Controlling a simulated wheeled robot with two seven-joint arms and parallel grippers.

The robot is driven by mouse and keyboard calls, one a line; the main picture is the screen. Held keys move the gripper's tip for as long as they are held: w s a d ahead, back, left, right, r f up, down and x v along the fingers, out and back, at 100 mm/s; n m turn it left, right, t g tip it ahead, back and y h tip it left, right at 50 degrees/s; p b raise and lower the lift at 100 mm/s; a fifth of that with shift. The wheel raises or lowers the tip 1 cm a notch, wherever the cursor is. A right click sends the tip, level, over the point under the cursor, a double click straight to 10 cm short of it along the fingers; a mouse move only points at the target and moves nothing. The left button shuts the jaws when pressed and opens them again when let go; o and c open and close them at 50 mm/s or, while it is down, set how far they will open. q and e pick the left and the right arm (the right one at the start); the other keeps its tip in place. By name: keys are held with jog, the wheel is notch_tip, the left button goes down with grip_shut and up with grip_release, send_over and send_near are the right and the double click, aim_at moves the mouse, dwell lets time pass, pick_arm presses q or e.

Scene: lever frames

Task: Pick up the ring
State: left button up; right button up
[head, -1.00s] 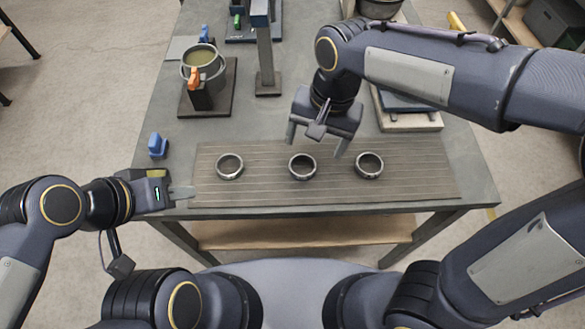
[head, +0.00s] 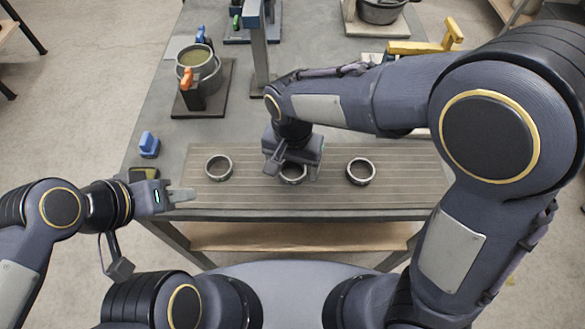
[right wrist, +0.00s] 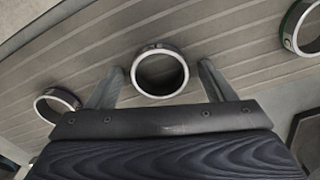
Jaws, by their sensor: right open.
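Three dark metal rings lie in a row on a ribbed mat (head: 410,190): a left ring (head: 219,168), a middle ring (head: 293,178) and a right ring (head: 361,171). My right gripper (head: 291,172) is over the middle ring and hides part of it. In the right wrist view, the right gripper (right wrist: 160,80) is open, with one finger on each side of the middle ring (right wrist: 160,73), apart from it. Two more rings show at the left edge (right wrist: 57,106) and right edge (right wrist: 300,28) there. My left gripper (head: 183,194) is by the mat's left end; its jaw opening is unclear.
A blue object (head: 149,145) stands at the table's left edge. A pot (head: 198,69) and an orange-topped tool (head: 188,88) stand on a dark board behind the mat. A grey post (head: 257,50) rises behind my right gripper. A yellow-handled thing (head: 425,45) is at the back right.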

jog(key=c, duration=1.1)
